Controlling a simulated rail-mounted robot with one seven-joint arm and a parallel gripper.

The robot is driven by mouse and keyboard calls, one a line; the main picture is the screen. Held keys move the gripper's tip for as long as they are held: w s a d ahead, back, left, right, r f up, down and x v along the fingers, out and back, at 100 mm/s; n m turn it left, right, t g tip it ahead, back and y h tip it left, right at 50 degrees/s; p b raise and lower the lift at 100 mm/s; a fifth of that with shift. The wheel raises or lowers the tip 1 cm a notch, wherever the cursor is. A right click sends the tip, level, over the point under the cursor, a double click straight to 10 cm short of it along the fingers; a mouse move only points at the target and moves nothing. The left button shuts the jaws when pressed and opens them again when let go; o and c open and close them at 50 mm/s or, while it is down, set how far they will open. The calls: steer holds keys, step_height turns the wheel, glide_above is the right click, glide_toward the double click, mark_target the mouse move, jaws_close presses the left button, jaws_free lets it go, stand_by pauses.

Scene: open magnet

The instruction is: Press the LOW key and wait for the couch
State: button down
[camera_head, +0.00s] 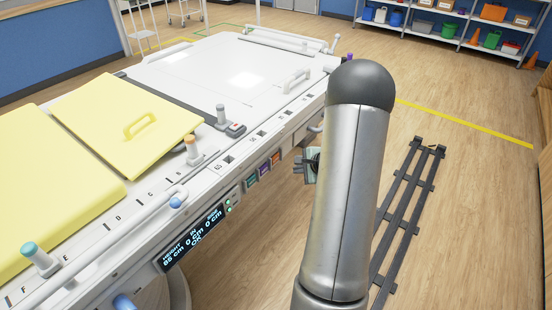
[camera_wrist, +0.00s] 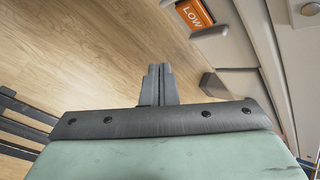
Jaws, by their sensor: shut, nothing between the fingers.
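The LOW key (camera_wrist: 194,14) is an orange key with white lettering, near the top edge of the wrist view. In the head view an orange key (camera_head: 276,159) sits at the right end of a row on the couch's side. The couch (camera_head: 200,65) is white with yellow pads. Its display (camera_head: 190,238) shows height 85 cm, with 0 cm in two other fields. My gripper (camera_wrist: 158,70) is shut and empty, apart from the LOW key, which lies up and right of the fingertips in the wrist view. In the head view my arm partly hides my gripper (camera_head: 303,165).
A purple key (camera_head: 265,168) and a green key (camera_head: 252,180) sit beside the orange one. A white rail (camera_head: 105,243) runs along the couch's near side. A dark track (camera_head: 408,210) lies on the floor at the right. Shelves (camera_head: 450,22) stand at the back.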

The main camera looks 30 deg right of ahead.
mark_target(275, 159)
steer(key=shift+w+a, duration=0.3)
steer(key=shift+w, duration=0.55)
steer(key=shift+w+a, duration=0.35)
steer(key=shift+w, duration=0.55)
steer(key=shift+w+a, duration=0.3)
steer(key=shift+w, duration=0.55)
steer(key=shift+w+a+b, duration=0.15)
steer(key=shift+w+b, duration=0.25)
